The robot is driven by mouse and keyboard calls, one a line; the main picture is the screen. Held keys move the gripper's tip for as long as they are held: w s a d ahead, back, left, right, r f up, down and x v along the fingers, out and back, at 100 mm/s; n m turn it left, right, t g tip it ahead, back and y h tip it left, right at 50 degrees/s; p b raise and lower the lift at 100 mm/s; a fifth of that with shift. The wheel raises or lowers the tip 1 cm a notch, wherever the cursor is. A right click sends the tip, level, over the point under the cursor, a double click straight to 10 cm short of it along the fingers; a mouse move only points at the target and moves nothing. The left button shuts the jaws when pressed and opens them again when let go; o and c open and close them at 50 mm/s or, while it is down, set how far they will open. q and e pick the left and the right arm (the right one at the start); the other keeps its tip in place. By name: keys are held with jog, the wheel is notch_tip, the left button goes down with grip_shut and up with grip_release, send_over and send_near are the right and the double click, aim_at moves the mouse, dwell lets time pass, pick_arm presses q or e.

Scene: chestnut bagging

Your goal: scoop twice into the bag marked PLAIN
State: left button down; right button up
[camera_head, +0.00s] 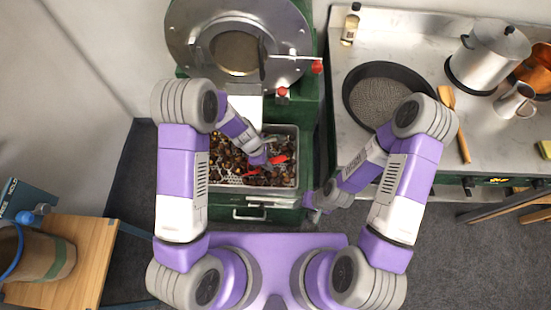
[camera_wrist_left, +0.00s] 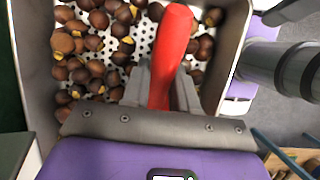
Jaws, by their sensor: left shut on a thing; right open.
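My left gripper (camera_head: 268,154) is over the metal tray (camera_head: 296,160) of brown chestnuts (camera_head: 232,157). It is shut on the red handle of the scoop (camera_head: 279,160). In the left wrist view the red handle (camera_wrist_left: 172,50) stands between the fingers (camera_wrist_left: 160,90), over chestnuts (camera_wrist_left: 92,68) on a perforated tray floor. The scoop's bowl cannot be made out clearly. My right gripper (camera_head: 314,214) is open and empty beside the front of the green cart. A brown bag with a blue rim (camera_head: 45,255) stands on a wooden table at the left; no PLAIN mark is readable.
A blue box (camera_head: 24,198) stands behind the bag on the wooden table (camera_head: 88,255). A round metal lid (camera_head: 190,45) rises behind the tray. The steel counter (camera_head: 440,75) at right holds a dark pan (camera_head: 372,95), a pot (camera_head: 490,55) and a bottle (camera_head: 351,24).

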pick_arm(q)
jog(key=a, duration=0.1)
jog(key=a+f, duration=0.1)
jog(key=a, duration=0.1)
jog(key=shift+a+y, duration=0.15)
jog(key=shift+y, duration=0.25)
jog(key=shift+a+f+y+p, duration=0.2)
jog(key=shift+a+p, duration=0.15)
jog(key=shift+a, duration=0.25)
jog(key=shift+a+f+y+p, duration=0.1)
jog(key=shift+a+y+p, duration=0.15)
jog(key=shift+a, duration=0.35)
jog(key=a, duration=0.1)
jog(key=a+f+y+p, duration=0.1)
jog(key=a, duration=0.1)
jog(key=shift+w, duration=0.1)
jog(key=y+p, duration=0.2)
jog(key=p, duration=0.1)
jog(key=shift+f+y+p, duration=0.1)
jog(key=shift+y+p, duration=0.4)
jog(key=shift+y, duration=0.15)
notch_tip(320, 180, up, 6)
jog(key=d+p, duration=0.2)
jog(key=p, duration=0.3)
jog(key=shift+d+r+y, duration=0.25)
jog(key=shift+d+y, duration=0.05)
jog(key=shift+y, duration=0.1)
